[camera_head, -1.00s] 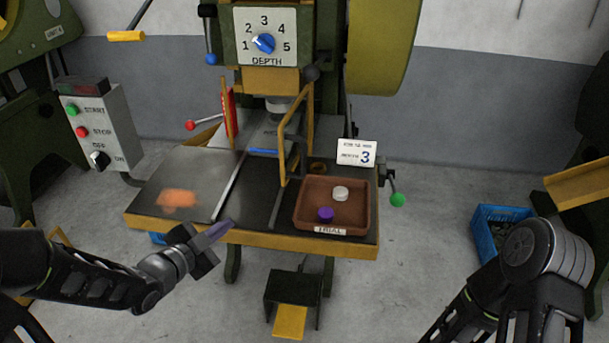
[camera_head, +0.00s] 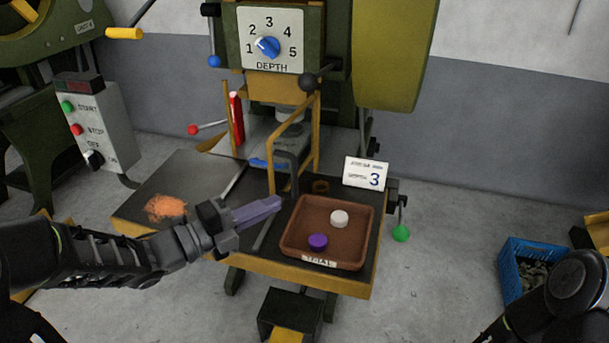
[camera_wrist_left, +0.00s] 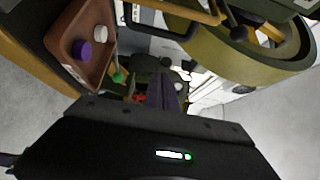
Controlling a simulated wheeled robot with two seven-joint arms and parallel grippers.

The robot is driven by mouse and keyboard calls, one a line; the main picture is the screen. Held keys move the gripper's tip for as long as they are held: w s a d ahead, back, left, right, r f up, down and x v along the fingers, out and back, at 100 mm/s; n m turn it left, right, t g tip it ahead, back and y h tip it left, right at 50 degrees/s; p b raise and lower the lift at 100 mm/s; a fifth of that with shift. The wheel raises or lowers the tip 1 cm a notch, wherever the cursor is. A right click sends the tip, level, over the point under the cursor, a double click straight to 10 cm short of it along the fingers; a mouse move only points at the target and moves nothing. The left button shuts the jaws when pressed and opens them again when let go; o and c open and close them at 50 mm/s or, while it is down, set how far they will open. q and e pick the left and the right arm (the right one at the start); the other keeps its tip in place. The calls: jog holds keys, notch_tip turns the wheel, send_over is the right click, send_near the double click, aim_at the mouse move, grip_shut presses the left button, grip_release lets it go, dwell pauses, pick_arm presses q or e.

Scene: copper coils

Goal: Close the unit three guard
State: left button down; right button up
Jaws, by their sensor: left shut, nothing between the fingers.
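The guard is a yellow frame (camera_head: 294,128) at the front of the green press, standing at an angle to the press front, its near edge towards me. My left gripper (camera_head: 277,203) is shut and empty. Its fingertips are just below the guard's near lower end in the picture, beside the brown tray; I cannot tell whether they touch the guard. In the left wrist view the fingers (camera_wrist_left: 163,85) point away from the camera. My right arm shows at the lower right, but its gripper is out of the picture.
The brown tray (camera_head: 291,243) holds a purple piece (camera_head: 317,241) and a white piece (camera_head: 339,218). A card with a 3 (camera_head: 367,174) stands behind it. Orange scraps (camera_head: 166,208) lie on the left of the bench. A control box (camera_head: 100,125) stands left, a blue crate (camera_head: 512,262) right.

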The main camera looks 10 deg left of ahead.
pick_arm(q)
jog(key=x, duration=1)
jog(key=a, duration=0.2)
jog(key=w+a+p, duration=0.1)
jog(key=a, duration=0.1)
jog(key=shift+w, duration=0.2)
